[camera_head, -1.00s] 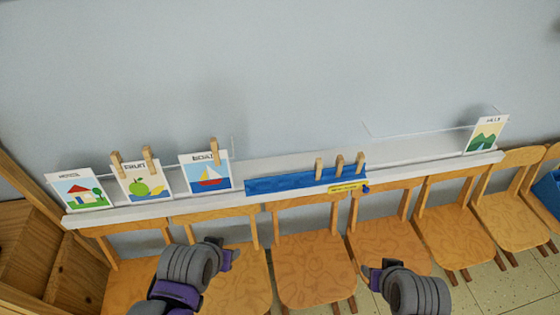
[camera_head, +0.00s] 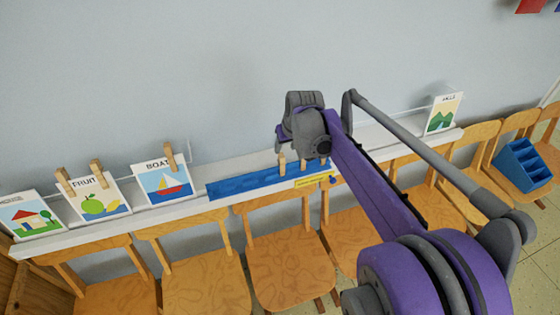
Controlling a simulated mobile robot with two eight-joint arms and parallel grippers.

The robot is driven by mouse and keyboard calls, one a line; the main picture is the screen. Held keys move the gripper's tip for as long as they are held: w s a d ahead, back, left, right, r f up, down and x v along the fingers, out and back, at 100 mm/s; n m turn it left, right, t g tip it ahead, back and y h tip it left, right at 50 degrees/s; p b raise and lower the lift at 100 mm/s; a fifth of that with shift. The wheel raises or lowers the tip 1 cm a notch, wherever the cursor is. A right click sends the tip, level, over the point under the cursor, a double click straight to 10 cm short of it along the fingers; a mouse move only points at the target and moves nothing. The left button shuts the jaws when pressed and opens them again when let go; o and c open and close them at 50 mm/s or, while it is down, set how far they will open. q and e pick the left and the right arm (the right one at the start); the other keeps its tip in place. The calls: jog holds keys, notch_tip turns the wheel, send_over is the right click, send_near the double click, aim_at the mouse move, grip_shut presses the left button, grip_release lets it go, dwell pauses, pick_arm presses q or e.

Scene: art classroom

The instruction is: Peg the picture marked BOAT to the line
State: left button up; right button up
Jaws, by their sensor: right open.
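My right gripper (camera_head: 301,147) is open above the blue strip (camera_head: 240,183), where a few wooden pegs (camera_head: 282,162) stand upright. Its fingertips are partly hidden by its own body, and I cannot tell whether they touch a peg. A thin line (camera_head: 385,115) shows faintly near the wall. My left gripper is not in view.
The FRUIT card (camera_head: 98,205) with two pegs and a house card (camera_head: 30,217) stand left of BOAT. A hills card (camera_head: 443,114) stands at the ledge's right end. Wooden chairs (camera_head: 287,265) line the ledge's front. A blue bin (camera_head: 523,166) sits at the right.

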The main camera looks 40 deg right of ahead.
aim_at(282, 156)
jog(key=b+x, duration=0.3)
jog(key=x, duration=0.2)
jog(key=b+x, duration=0.2)
jog(key=x, duration=0.4)
jog(key=shift+d+f+b, duration=0.15)
jog(key=shift+d+b, duration=0.1)
jog(key=shift+b, duration=0.15)
jog(key=shift+w+f, duration=0.2)
jog(key=shift+f, duration=0.1)
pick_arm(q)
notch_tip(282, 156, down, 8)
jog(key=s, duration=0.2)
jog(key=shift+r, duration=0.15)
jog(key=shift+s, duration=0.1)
pick_arm(e)
jog(key=shift+c, duration=0.3)
grip_shut()
jog(key=shift+r, duration=0.1)
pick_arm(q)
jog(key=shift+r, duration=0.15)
pick_arm(e)
jog(key=shift+r, duration=0.1)
jog(key=shift+r+p, duration=2)
jog(key=shift+r, duration=1)
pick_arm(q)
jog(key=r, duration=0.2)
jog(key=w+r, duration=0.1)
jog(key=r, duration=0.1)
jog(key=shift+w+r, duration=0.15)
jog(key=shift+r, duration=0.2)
